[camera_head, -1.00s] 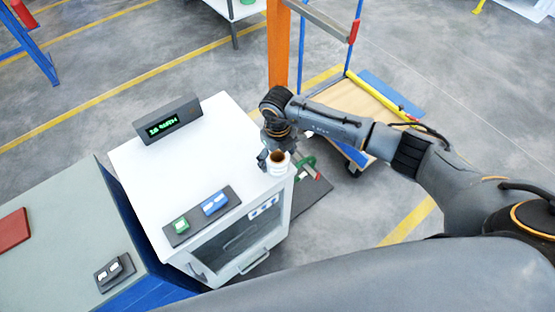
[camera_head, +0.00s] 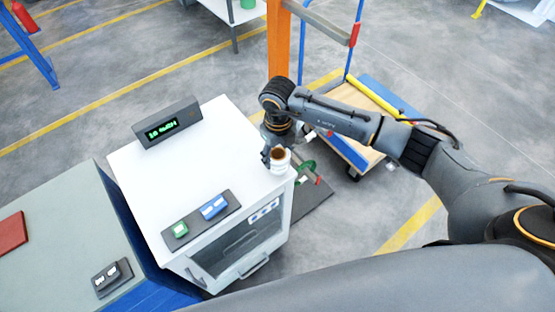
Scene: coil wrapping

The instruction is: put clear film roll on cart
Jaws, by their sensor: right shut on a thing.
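The clear film roll (camera_head: 279,160), pale with a brown core, stands upright at the right edge of the white cabinet's top (camera_head: 215,160). My right gripper (camera_head: 270,153) is at its left side, shut on it; the fingers are partly hidden by the wrist and the roll. I cannot tell whether the roll still touches the top. The cart (camera_head: 347,97), with a wooden deck, blue edges and blue uprights, stands on the floor at the upper right, partly behind my right arm. My left gripper is not in view.
A display box (camera_head: 167,125) and a button panel (camera_head: 201,217) sit on the white cabinet. An orange post (camera_head: 278,50) rises between cabinet and cart. A yellow bar (camera_head: 372,95) lies along the cart. A grey-topped blue cabinet (camera_head: 55,235) stands at left. Floor between is mostly open.

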